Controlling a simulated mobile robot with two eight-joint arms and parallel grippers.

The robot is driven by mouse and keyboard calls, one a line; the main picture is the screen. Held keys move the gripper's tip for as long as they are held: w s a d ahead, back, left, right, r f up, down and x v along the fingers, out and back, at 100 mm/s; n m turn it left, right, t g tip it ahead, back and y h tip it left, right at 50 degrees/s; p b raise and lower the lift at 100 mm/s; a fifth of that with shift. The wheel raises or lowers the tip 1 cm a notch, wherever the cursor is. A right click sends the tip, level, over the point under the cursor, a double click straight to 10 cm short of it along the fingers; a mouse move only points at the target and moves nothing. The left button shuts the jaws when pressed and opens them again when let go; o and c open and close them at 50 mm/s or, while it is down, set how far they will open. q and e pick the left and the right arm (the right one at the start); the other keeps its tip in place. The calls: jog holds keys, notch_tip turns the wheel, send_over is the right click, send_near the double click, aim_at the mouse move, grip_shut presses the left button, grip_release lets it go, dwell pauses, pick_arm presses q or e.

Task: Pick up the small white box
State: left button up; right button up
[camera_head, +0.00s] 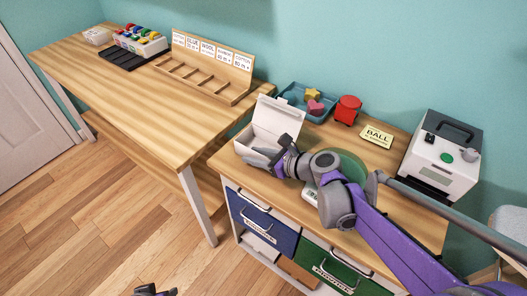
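A small white box (274,121) with its lid raised stands at the left end of the near desk. My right gripper (258,157) reaches in from the right over the desk and is at the box's front side, overlapping its lower front edge in the picture. Whether its fingers touch or grip the box cannot be told. Only a dark part of my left gripper (155,291) shows at the bottom edge, low over the floor and away from the desk.
On the desk (400,207) are a blue tray (291,94) with star and heart shapes, a red container (347,109), a "BALL" card (377,136) and a white machine (440,160). A long wooden table (130,105) with a label rack (210,66) stands left.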

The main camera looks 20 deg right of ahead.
grip_shut()
dwell(1.4)
